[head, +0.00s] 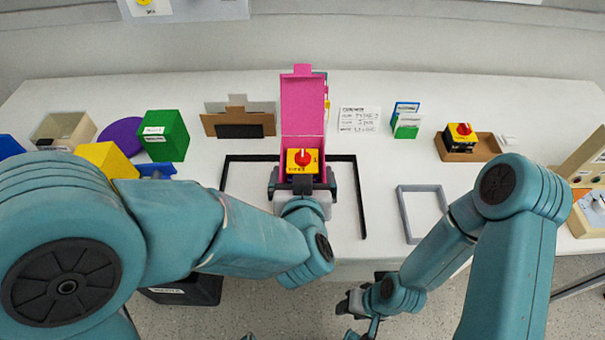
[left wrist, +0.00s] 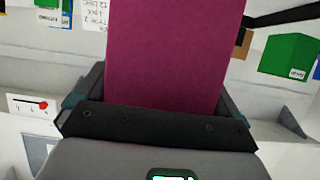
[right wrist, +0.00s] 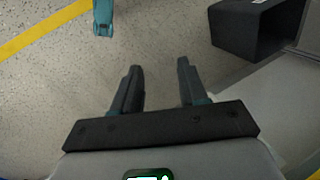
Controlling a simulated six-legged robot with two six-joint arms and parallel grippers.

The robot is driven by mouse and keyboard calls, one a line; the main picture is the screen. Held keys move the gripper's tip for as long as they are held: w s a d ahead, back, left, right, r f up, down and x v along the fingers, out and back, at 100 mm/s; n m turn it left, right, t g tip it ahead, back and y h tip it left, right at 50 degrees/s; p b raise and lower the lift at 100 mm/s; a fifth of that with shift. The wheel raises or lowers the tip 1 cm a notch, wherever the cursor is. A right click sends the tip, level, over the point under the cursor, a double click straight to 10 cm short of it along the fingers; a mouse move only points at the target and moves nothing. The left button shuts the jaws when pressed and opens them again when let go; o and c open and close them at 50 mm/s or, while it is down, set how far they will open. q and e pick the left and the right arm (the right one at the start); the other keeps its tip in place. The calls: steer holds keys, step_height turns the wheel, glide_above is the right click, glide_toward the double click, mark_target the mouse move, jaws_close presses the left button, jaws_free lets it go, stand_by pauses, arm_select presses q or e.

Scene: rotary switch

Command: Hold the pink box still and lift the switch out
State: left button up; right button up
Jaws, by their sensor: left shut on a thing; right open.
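The pink box (head: 303,108) stands at the middle of the white table with its tall lid raised behind it. The rotary switch (head: 301,161), a yellow plate with a red knob, sits in the box's open front part. My left gripper (head: 303,183) is at the front of the box and shut on it, one finger on each side. In the left wrist view the box's pink wall (left wrist: 165,55) fills the space between the fingers. My right gripper (right wrist: 158,85) is open and empty, low in front of the table, with the floor below it.
A black frame outline (head: 361,205) surrounds the box area. Another yellow-and-red switch (head: 460,134) sits in a brown tray (head: 487,148) at the right. A grey frame (head: 405,215) lies nearer. Green (head: 165,135) and yellow (head: 105,159) boxes stand left. A dark bin (right wrist: 255,28) stands on the floor.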

arm_select(q)
steer(key=shift+f+b, duration=2.05)
steer(key=shift+f, duration=0.6)
steer(key=shift+f, duration=0.25)
